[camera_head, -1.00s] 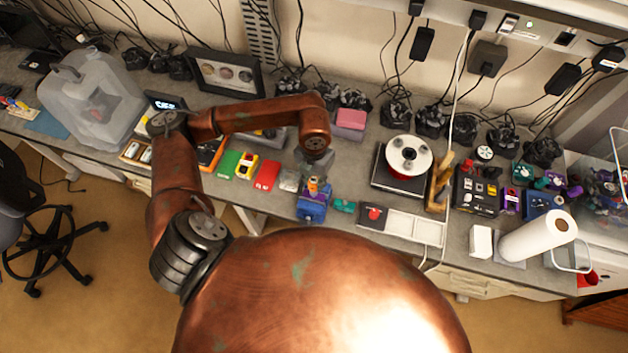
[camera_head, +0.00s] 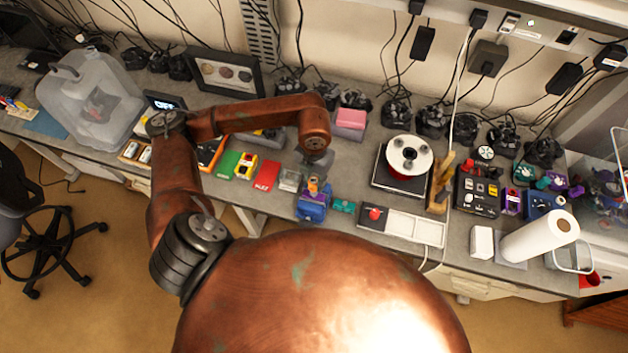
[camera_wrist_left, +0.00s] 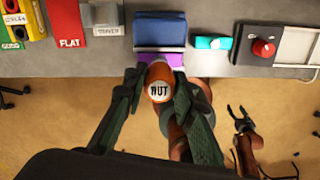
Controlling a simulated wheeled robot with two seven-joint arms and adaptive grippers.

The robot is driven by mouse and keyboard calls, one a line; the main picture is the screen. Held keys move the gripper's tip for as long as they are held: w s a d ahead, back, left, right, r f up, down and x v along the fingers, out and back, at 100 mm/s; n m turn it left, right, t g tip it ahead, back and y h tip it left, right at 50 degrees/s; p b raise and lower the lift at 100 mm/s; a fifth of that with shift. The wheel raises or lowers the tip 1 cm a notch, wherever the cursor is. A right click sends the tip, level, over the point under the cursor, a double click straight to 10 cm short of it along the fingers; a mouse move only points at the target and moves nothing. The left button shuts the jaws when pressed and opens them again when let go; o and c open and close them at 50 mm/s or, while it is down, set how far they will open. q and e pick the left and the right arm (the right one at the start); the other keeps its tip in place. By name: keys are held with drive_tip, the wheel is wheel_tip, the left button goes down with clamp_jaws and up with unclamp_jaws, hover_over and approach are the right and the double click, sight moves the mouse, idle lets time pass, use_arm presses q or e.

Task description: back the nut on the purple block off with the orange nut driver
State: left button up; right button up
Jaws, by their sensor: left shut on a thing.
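The orange nut driver (camera_wrist_left: 159,80) shows end-on in the left wrist view, with "NUT" on its white cap. My left gripper (camera_wrist_left: 158,92) is shut on it, one dark finger on each side. The purple block (camera_wrist_left: 163,58) is just behind the driver, at the front of a blue vise (camera_wrist_left: 160,32). In the head view my left gripper (camera_head: 314,168) is above the driver (camera_head: 313,184) and the blue vise (camera_head: 313,208). The nut is hidden under the driver. My right gripper (camera_wrist_left: 240,120) shows small and dark at the lower right of the wrist view, away from the block.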

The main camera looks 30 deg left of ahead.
use_arm(q)
drive_tip(key=shift+b, duration=0.3)
idle(0.6)
drive_tip(key=shift+f+b, duration=0.55)
drive_tip(key=shift+b, duration=0.55)
idle(1.0)
drive_tip(key=o, duration=1.1)
clamp_jaws()
drive_tip(key=n, duration=0.6)
drive_tip(key=shift+r, duration=0.1)
drive_tip(key=n+p, duration=0.1)
drive_tip(key=n, duration=0.5)
drive_tip(key=shift+n, duration=0.3)
